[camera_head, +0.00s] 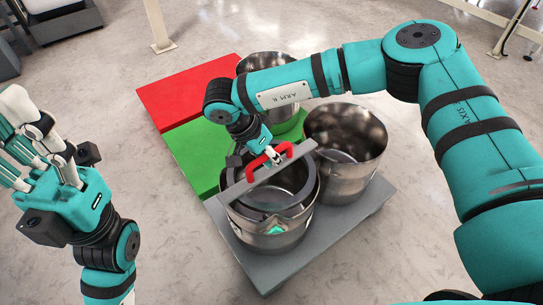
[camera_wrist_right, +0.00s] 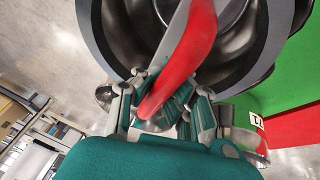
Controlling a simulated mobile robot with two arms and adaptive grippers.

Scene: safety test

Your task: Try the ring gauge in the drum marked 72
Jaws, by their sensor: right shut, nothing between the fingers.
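The ring gauge is a dark grey ring with a flat grey bar (camera_head: 240,187) and a red handle (camera_head: 285,149). It is at the mouth of the front steel drum (camera_head: 262,236), with its bar across the top and ends past the rim. I cannot tell how deep the ring sits. My right gripper (camera_head: 273,158) is at the handle, shut with nothing held; the handle (camera_wrist_right: 190,60) crosses close over its fingers in the wrist view. My left gripper (camera_head: 15,140) is open and empty, far left of the drums. I cannot read a 72 on any drum.
A second drum (camera_head: 350,172) stands right of the front one on the grey platform (camera_head: 275,268).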

